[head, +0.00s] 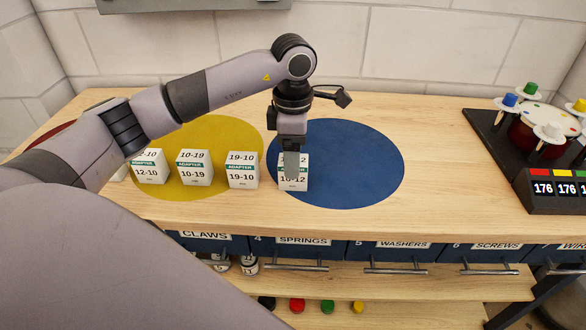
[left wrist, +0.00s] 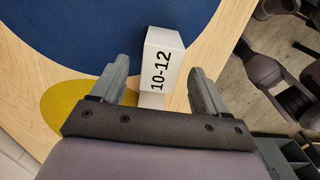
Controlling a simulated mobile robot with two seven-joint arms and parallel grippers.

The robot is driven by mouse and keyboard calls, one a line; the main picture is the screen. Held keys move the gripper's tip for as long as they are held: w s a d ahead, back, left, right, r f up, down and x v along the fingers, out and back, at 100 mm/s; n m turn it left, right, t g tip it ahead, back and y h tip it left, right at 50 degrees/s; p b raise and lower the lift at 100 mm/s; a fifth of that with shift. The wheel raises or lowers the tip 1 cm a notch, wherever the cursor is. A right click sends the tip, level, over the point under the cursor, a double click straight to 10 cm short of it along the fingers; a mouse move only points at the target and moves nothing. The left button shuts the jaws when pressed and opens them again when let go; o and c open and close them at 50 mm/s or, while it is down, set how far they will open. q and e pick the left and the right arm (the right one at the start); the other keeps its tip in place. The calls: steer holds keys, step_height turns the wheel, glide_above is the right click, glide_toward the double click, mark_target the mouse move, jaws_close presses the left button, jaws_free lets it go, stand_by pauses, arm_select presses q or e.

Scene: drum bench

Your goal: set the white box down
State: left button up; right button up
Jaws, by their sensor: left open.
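The white box (head: 300,184), labelled 10-12, stands upright on the bench at the left front edge of the blue disc (head: 350,165). My left gripper (head: 291,170) points down at it from above and partly hides its front face. In the left wrist view the white box (left wrist: 163,60) sits between the two open fingers of the left gripper (left wrist: 160,85), with a gap visible on the right side. My right gripper is not in view.
Several similar white boxes (head: 242,170) stand in a row to the left, on the yellow disc (head: 225,130). A black stand with a drum (head: 540,132) and a number display (head: 556,188) is at the right. Labelled drawers (head: 302,243) run below the bench's front edge. Most of the blue disc is clear.

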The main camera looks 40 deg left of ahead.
arm_select(q)
step_height(320, 180, up, 7)
steer(key=shift+f, duration=0.1)
stand_by(0.7)
